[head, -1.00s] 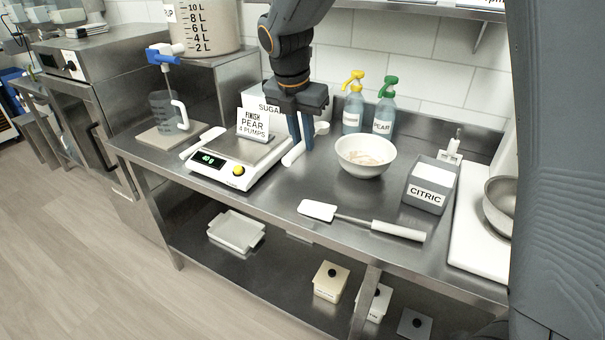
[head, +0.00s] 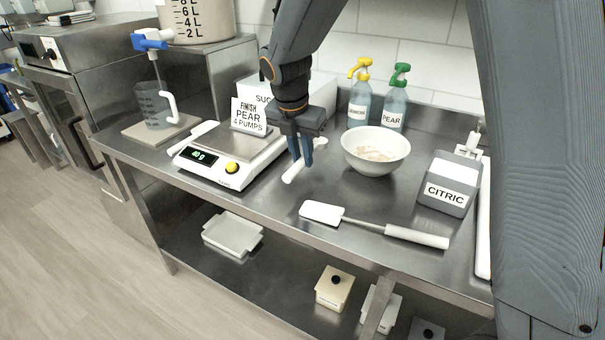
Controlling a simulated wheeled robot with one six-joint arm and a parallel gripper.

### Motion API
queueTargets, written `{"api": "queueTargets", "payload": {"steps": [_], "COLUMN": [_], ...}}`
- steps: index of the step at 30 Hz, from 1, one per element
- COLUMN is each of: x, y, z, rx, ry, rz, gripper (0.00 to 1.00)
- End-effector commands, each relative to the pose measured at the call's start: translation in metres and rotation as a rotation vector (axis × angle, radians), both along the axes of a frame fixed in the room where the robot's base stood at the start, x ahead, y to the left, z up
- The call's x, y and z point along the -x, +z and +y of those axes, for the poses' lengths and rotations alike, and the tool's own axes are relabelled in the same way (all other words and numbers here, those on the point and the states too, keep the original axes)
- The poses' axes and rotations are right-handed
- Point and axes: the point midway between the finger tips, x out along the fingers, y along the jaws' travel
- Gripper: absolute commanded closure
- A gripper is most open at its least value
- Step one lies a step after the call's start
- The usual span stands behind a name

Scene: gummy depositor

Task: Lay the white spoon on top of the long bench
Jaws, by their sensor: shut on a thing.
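My gripper (head: 304,160) points down over the middle of the long steel bench (head: 265,205), between the scale and the white bowl. It is shut on the white spoon (head: 291,174). The spoon's white end sticks out to the lower left of the fingers, and a small white part shows on their right. The fingers hide its middle. The spoon is at or just above the bench top; I cannot tell whether it touches.
The scale (head: 226,182) with a sign card (head: 248,117) is left of the gripper. The white bowl (head: 376,152), citric bin (head: 448,184) and spray bottles (head: 359,95) are right. A white spatula (head: 322,213) lies in front. Bare bench lies between scale and spatula.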

Motion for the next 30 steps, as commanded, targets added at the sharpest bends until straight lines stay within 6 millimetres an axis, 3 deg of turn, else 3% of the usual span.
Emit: {"api": "queueTargets", "payload": {"steps": [15,26,27,30], "x": [0.001,0.001,0.000,0.000], "y": [-0.054,-0.059,-0.059,-0.058], "z": [0.001,0.001,0.002,0.001], "rx": [0.000,0.000,0.000,0.000], "ry": [0.004,0.003,0.003,0.003], "rz": [0.001,0.000,0.000,0.000], "gripper": [1.00,1.00,0.79,0.64]}}
